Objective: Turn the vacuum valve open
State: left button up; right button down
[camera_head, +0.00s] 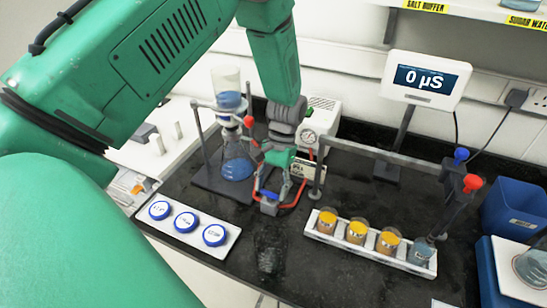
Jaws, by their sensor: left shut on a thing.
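My left arm comes in from the upper left and reaches down at the middle of the bench. My left gripper (269,194) is low in front of the white pump (325,122) and its round gauge (309,137). It is shut on a small part with blue and red on it, probably the vacuum valve. The gripper hides most of that part, so I cannot tell which way its handle points. A red tube (298,194) curves beside it. A glass column with blue liquid (229,101) stands over a flask (237,163) just left of the gripper. My right gripper is out of view.
A white tray with blue-lidded pieces (214,235) lies front left. A white rack (350,249) holds amber-filled jars and a blue-liquid beaker (421,251) at the right. A blue bin (513,207) stands at far right. The front middle is clear.

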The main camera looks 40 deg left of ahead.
pick_arm(q)
jog(key=shift+s+f+n, duration=0.15)
jog(key=shift+s+n, duration=0.15)
jog(key=shift+n, duration=0.3)
jog(key=o, duration=1.2)
jog(key=shift+c, duration=0.2)
jog(key=shift+w, duration=0.1)
jog(key=shift+w+r, duration=0.1)
jog(key=shift+r, duration=0.1)
jog(key=v, duration=1.1)
jog(key=shift+a+r, duration=0.25)
jog(key=shift+a, duration=0.1)
jog(key=shift+w, duration=0.1)
